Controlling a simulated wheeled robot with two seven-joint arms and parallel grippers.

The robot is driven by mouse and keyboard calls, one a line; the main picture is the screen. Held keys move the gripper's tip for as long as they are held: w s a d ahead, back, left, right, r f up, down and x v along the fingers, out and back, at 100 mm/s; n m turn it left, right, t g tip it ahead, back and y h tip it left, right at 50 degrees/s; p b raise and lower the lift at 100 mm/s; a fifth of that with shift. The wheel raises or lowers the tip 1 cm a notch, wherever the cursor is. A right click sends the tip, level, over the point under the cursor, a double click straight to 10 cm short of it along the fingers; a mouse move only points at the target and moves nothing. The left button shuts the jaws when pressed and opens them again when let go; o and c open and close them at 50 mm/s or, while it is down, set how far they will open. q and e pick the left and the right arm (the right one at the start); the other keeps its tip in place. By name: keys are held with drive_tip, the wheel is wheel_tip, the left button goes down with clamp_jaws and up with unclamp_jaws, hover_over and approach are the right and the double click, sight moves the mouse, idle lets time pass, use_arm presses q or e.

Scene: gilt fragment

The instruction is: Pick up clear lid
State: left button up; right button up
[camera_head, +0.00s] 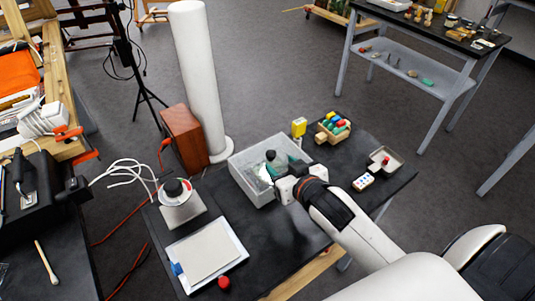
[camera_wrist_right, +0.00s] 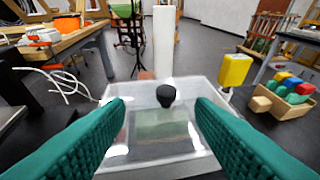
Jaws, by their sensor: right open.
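A clear lid with a black knob (camera_wrist_right: 166,95) shows between my fingers in the right wrist view. Its see-through pane (camera_wrist_right: 160,128) lies in or over a pale open box (camera_wrist_right: 198,92); I cannot tell how it rests. The box (camera_head: 240,165) also shows on the black table in the head view, with the knob (camera_head: 270,155) above its inside. My right gripper (camera_head: 274,166) is open, its teal fingers (camera_wrist_right: 158,110) spread to either side of the knob, with no contact visible. The gripper hides part of the lid and box. My left gripper is not in view.
A yellow block-like item (camera_head: 298,127) and a wooden crate of coloured pieces (camera_head: 333,127) stand beyond the box. A small tray (camera_head: 384,160) is at the right. A white device (camera_head: 181,205) and a clipboard (camera_head: 207,254) lie left. A white column (camera_head: 200,80) rises behind.

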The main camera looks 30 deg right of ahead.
sight(272, 154)
drive_tip(key=x, duration=0.3)
drive_tip(key=shift+w+d, duration=0.1)
drive_tip(key=x, duration=0.1)
drive_tip(key=p+x, duration=0.1)
drive_tip(key=x, duration=0.3)
drive_tip(key=shift+d+p, duration=0.3)
drive_tip(key=shift+d, duration=0.05)
drive_tip(key=shift+w+f, duration=0.3)
drive_tip(key=shift+w, duration=0.05)
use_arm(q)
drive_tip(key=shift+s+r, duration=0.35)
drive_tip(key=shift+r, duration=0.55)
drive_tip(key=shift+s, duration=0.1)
use_arm(e)
drive_tip(key=shift+c, duration=0.2)
